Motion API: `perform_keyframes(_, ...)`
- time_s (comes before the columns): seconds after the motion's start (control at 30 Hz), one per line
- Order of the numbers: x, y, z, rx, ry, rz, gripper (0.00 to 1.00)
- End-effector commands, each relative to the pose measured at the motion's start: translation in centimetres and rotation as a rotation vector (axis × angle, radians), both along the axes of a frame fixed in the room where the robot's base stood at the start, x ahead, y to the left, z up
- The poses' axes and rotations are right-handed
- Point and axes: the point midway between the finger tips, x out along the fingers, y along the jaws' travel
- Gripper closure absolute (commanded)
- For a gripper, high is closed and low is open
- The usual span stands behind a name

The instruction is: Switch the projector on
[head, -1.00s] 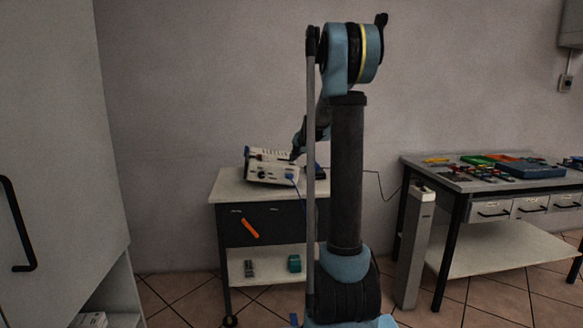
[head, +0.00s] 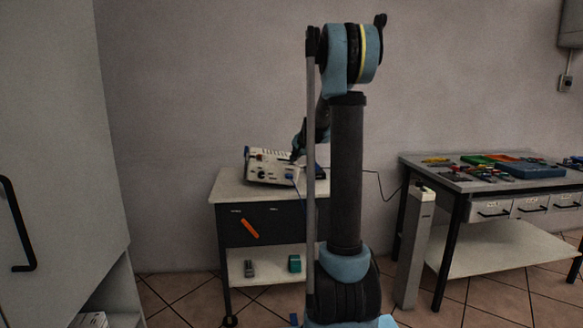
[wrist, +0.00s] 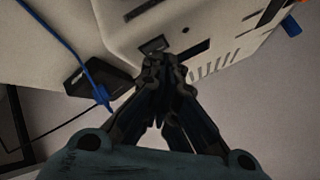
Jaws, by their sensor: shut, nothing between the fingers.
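The white projector (head: 270,167) sits on top of a small cart in the head view. In the wrist view its pale casing (wrist: 190,22) fills the top, with a small dark rectangular switch or socket (wrist: 153,46) close to the fingertips. My gripper (wrist: 164,62) is shut and empty, its tips at or very near the casing just below that dark rectangle; I cannot tell whether they touch. In the head view my arm hides part of the projector's right side and most of the gripper.
A blue cable (wrist: 75,50) runs to a black block (wrist: 98,80) left of the fingers. The cart (head: 228,190) stands against the wall. A workbench (head: 450,182) with parts stands to the right, a tall cabinet (head: 50,150) to the left.

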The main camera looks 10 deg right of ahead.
Motion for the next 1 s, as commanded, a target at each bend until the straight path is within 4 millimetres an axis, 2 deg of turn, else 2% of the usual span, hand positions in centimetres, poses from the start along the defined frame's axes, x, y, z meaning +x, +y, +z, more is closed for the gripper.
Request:
perform_keyframes(0.57,0.0,0.1,-0.2,0.000,0.000,0.000,1.00)
perform_keyframes(1.0,0.0,-0.2,1.3,0.000,0.000,0.000,1.00)
